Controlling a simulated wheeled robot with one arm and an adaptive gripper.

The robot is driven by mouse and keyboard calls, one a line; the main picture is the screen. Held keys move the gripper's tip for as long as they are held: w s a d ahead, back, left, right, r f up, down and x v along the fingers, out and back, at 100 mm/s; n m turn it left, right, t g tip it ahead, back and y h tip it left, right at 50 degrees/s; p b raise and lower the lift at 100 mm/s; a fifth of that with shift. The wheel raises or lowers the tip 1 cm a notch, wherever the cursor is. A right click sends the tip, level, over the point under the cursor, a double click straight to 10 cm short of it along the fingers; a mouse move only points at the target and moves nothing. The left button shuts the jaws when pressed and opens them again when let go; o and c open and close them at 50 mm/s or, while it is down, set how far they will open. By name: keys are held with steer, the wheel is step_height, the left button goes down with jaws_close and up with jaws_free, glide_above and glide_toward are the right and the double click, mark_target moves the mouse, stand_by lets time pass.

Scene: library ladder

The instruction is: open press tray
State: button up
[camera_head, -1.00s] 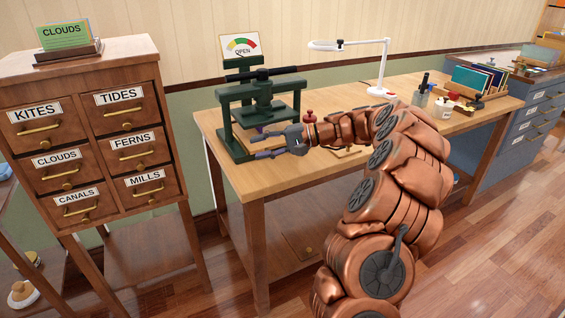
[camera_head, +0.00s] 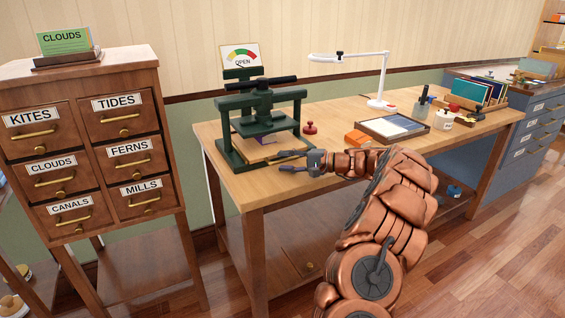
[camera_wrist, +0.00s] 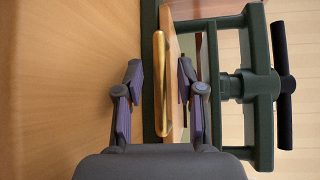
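The green press (camera_head: 228,152) stands on the left end of the wooden workbench, with a black crossbar handle on top. In the wrist view, the brass tray handle (camera_wrist: 160,80) and the tray's edge lie between the spread fingertips of my gripper (camera_wrist: 159,82). The fingers are open, with a gap visible on both sides of the handle.
A red stamp (camera_head: 309,128), an orange box (camera_head: 358,139), a shallow framed tray (camera_head: 370,132) and a white lamp (camera_head: 380,102) are on the workbench (camera_head: 235,185). A labelled drawer cabinet (camera_head: 85,150) stands left.

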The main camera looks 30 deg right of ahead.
steer(key=shift+w+a+f, duration=0.1)
steer(key=shift+w+a, duration=0.4)
steer(key=shift+w, duration=0.05)
steer(key=shift+c, duration=0.2)
jaws_close()
